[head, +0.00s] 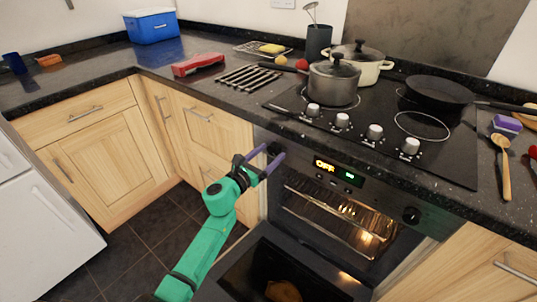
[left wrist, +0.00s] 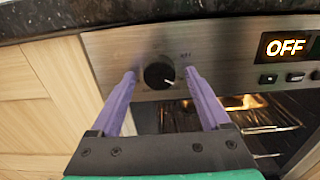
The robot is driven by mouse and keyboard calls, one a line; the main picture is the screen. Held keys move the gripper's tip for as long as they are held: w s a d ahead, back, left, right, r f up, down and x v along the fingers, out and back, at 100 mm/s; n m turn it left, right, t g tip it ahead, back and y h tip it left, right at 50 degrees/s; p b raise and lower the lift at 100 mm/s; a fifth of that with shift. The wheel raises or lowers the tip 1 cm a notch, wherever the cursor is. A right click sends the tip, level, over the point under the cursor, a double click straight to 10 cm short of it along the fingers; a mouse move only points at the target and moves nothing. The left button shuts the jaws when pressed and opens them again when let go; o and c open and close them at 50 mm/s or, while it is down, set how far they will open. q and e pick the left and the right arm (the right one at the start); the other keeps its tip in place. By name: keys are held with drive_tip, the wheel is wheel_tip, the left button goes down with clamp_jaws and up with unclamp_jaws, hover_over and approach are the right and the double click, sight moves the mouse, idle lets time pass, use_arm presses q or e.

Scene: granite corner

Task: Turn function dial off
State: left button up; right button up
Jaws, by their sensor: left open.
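The function dial (left wrist: 157,75) is a black round knob on the steel oven panel (left wrist: 118,50). In the left wrist view its pale mark points right and slightly down, and a faint label sits to its upper right. My left gripper (left wrist: 160,80) is open, with one purple finger on each side of the dial; whether they touch it I cannot tell. In the head view the left gripper (head: 269,158) is at the left end of the panel, partly hiding the dial. The oven display (left wrist: 286,46) reads OFF. My right gripper is not in view.
The oven door (head: 235,273) is open below the arm, and the lit oven interior (head: 335,222) shows racks. A second black knob (head: 411,215) is at the panel's right. The dark worktop (head: 236,102) overhangs above. Pots (head: 334,82) stand on the hob.

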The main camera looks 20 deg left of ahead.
use_arm(q)
clamp_jaws()
drive_tip(key=shift+n, duration=0.5)
drive_tip(key=n, duration=0.8)
drive_tip(key=n+p, duration=0.1)
drive_tip(key=n, duration=0.2)
drive_tip(key=n+p, duration=0.2)
drive_tip(key=n, duration=0.4)
drive_tip(key=shift+r, duration=0.15)
drive_tip(key=n+p, duration=0.2)
drive_tip(key=n, duration=0.4)
